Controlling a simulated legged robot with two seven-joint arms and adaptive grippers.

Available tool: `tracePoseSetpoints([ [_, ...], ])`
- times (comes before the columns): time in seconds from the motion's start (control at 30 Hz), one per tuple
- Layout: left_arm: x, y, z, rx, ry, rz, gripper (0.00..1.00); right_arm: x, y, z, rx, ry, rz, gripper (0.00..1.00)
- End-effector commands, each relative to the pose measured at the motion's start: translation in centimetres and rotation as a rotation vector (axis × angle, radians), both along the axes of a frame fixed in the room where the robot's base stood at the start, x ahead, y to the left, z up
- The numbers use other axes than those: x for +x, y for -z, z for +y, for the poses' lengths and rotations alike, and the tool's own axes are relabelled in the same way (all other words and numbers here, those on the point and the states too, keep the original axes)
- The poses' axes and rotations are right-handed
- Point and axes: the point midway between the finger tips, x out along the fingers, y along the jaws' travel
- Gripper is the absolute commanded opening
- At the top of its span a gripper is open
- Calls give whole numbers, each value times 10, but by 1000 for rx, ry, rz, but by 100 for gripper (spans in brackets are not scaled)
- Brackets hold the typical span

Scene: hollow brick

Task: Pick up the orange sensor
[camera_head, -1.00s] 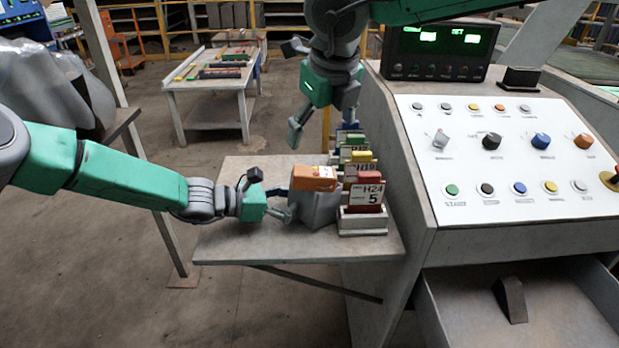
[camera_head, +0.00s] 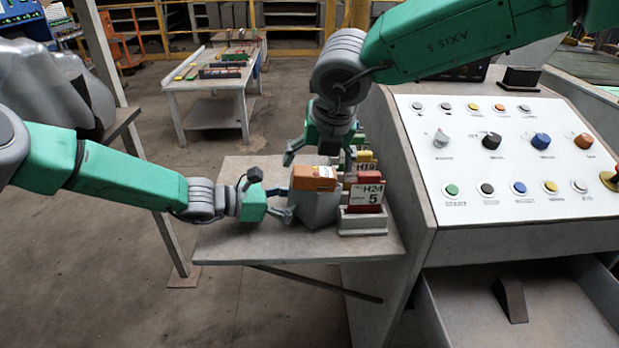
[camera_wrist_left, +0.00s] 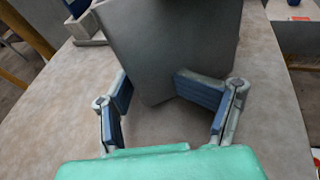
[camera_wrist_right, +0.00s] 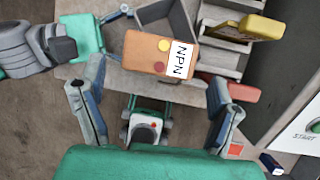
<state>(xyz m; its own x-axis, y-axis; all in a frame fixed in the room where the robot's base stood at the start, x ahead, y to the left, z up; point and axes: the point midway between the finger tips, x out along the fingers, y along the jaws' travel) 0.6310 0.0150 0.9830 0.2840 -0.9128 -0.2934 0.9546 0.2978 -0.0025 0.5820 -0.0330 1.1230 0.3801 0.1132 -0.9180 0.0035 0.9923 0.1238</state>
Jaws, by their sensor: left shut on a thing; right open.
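The orange sensor (camera_head: 314,178) lies on top of a grey block (camera_head: 316,208) on the small side table. In the right wrist view the sensor (camera_wrist_right: 148,52) shows a white NPN label, a yellow dot and a red dot. My left gripper (camera_head: 282,208) is shut on the grey block's left side; in the left wrist view its blue-padded fingers (camera_wrist_left: 155,88) are at the block's lower part (camera_wrist_left: 175,40).
A rack with a red H24 card (camera_head: 367,193) and yellow card (camera_head: 362,160) stands close right of the block. The control console (camera_head: 520,160) rises right of the table (camera_head: 240,235). The table's front left is clear.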

Motion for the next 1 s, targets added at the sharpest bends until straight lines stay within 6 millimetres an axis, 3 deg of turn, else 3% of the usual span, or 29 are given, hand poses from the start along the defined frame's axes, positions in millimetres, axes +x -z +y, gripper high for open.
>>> tracePoseSetpoints([
  [0.03, -7, 0, -8, -7, 19, 3, 33, 1, 2, 1, 0, 0, 0, 84],
  [0.4, -7, 0, -8, -7, 19, 3, 33, 16, 45, 9, 0, 1, 1, 84],
  [0.63, -7, -1, -8, -7, 19, 3, 33, 17, 48, 9, 1, 1, -1, 84],
  [0.67, -7, -1, -8, -7, 19, 3, 33, 17, 48, 9, 1, 1, -1, 80],
  [0.77, -7, -1, -8, -7, 19, 3, 33, 17, 48, 9, 1, 1, 0, 45],
  [0.93, -7, 0, -8, -7, 19, 3, 33, 18, 48, 9, 1, 1, -1, 45],
  [1.0, -7, 0, -8, -7, 19, 3, 33, 18, 48, 9, 1, 1, -1, 40],
])
